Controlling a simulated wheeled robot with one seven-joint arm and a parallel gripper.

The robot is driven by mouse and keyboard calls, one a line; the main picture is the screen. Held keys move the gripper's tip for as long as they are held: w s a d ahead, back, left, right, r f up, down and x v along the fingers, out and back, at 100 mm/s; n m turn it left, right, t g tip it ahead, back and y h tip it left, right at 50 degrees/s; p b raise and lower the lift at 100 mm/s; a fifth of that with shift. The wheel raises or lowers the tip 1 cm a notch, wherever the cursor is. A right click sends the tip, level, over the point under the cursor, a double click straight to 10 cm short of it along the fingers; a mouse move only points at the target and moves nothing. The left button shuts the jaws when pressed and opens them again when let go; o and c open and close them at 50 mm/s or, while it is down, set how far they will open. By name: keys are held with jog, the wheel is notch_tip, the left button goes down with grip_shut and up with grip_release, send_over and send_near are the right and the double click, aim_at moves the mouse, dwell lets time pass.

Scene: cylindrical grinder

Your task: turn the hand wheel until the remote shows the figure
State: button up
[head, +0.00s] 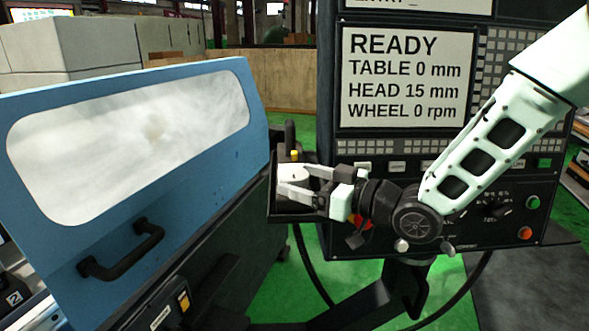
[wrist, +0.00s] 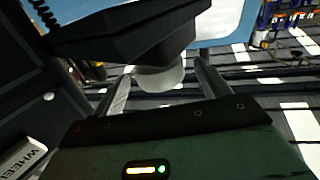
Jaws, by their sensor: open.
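The hand wheel is a pale round disc (head: 292,172) beside the control cabinet in the head view. In the wrist view it is a pale, rounded shape (wrist: 160,79) under the black body of the remote (wrist: 130,32). My gripper (head: 288,182) is open, with one finger on each side of the wheel. In the wrist view, the gripper (wrist: 164,72) shows a gap between the wheel and at least the right finger; contact on the left is unclear. The remote's own display is not readable in either view.
The cabinet screen (head: 404,77) reads READY, TABLE 0 mm, HEAD 15 mm, WHEEL 0 rpm. Below it is a panel of buttons and knobs, close to my arm. The blue machine door (head: 200,170) with a black handle (head: 122,250) stands left. Green floor shows between them.

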jog(key=shift+x, duration=1.2)
jog(key=c, duration=1)
jog(key=shift+o, duration=0.2)
jog(key=shift+f+m+t+b, duration=0.1)
jog(key=shift+m+t+b, duration=0.2)
jog(key=shift+t+b, duration=0.1)
